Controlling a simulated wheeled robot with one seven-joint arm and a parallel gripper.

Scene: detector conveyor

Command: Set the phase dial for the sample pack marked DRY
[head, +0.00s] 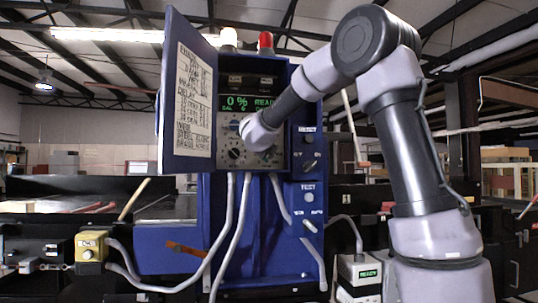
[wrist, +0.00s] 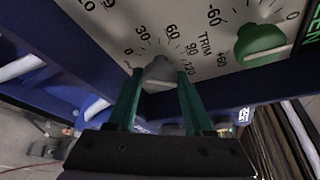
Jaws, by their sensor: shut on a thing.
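My gripper (wrist: 159,76) has its two green fingers on either side of a grey dial knob (wrist: 160,69), shut on it. The knob sits on a pale panel (wrist: 115,22) with a printed scale showing 30, 60, 90 and 120. The knob's name and pointer are not readable. A green TRIM knob (wrist: 262,42) is beside it, clear of the fingers. In the head view, my wrist covers part of the control panel (head: 223,160) in the blue cabinet (head: 250,220), hiding the held knob. No sample pack marked DRY can be made out.
The open cabinet door (head: 170,95) carries a lettered card (head: 194,100), too small to read fully. A green display (head: 238,103) reads 0% and READY. RESET (head: 307,139) and TEST (head: 309,198) controls sit at right. Grey cables (head: 235,225) hang below the panel.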

